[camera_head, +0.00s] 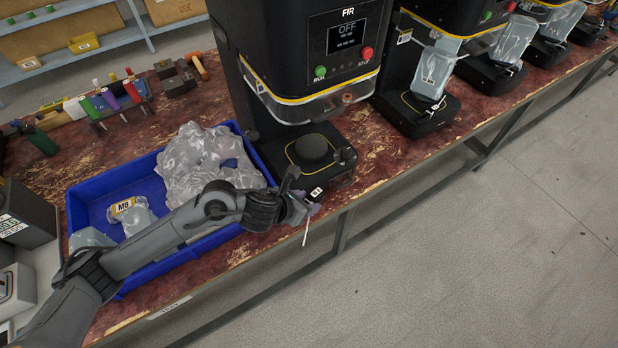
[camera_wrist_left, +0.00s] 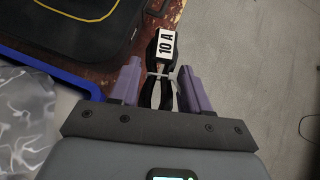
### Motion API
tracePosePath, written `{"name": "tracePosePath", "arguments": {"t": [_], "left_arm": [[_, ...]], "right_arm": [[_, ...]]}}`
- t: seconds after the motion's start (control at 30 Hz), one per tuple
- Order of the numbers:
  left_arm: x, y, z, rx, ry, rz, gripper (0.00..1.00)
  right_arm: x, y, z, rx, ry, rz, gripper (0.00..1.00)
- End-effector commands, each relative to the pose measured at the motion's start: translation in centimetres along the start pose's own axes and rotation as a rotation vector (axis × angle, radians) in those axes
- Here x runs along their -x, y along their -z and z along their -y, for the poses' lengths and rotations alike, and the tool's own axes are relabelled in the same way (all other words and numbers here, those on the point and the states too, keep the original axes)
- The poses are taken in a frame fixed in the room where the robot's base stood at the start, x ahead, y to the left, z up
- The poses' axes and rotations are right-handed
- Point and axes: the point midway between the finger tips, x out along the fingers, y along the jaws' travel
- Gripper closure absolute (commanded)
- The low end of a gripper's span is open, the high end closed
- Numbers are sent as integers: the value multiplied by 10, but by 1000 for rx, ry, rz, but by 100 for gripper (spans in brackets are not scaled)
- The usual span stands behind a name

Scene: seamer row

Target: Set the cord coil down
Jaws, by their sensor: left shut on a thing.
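The cord coil (camera_wrist_left: 167,45) is a black bundled cord with a white tie and a white "10 A" label. My left gripper (camera_wrist_left: 160,88) is shut on it, with a purple finger on each side of the bundle. In the head view my left gripper (camera_head: 306,204) is at the bench's front edge, in front of the nearest machine's base. The coil's white label (camera_head: 316,193) shows beside the fingers there, and a thin white strip hangs below. Whether the coil touches the bench cannot be told. My right gripper is not in view.
A blue tray (camera_head: 75,196) with clear plastic bags stands left of the gripper. The nearest black machine (camera_head: 298,50) reads "OFF" and has a round pad on its base. More machines stand in a row to the right. Worn bench top (camera_head: 375,150) shows between the first two machines.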

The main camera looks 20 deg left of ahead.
Motion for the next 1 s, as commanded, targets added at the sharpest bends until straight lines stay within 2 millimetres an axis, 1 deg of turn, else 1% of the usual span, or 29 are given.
{"name": "tracePosePath", "arguments": {"t": [0.07,0.17,0.23,0.37,0.5,0.63,0.7,0.83,0.93,1.0], "left_arm": [[4,1,-3,-51,44,0,90],[9,8,-9,-115,106,-3,90],[16,15,-19,-157,146,-4,90],[33,32,-48,-206,195,-5,90],[48,51,-85,-200,192,-5,90],[58,60,-108,-184,178,-1,90],[62,61,-116,-179,176,0,90],[61,53,-121,-173,173,5,90],[51,40,-116,-171,175,7,90],[40,29,-113,-170,174,8,90]], "right_arm": [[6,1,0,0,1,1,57],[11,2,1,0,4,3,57],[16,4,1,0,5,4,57],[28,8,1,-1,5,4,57],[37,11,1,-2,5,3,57],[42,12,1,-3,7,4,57],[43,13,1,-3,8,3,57],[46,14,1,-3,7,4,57],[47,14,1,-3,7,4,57],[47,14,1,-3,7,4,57]]}}
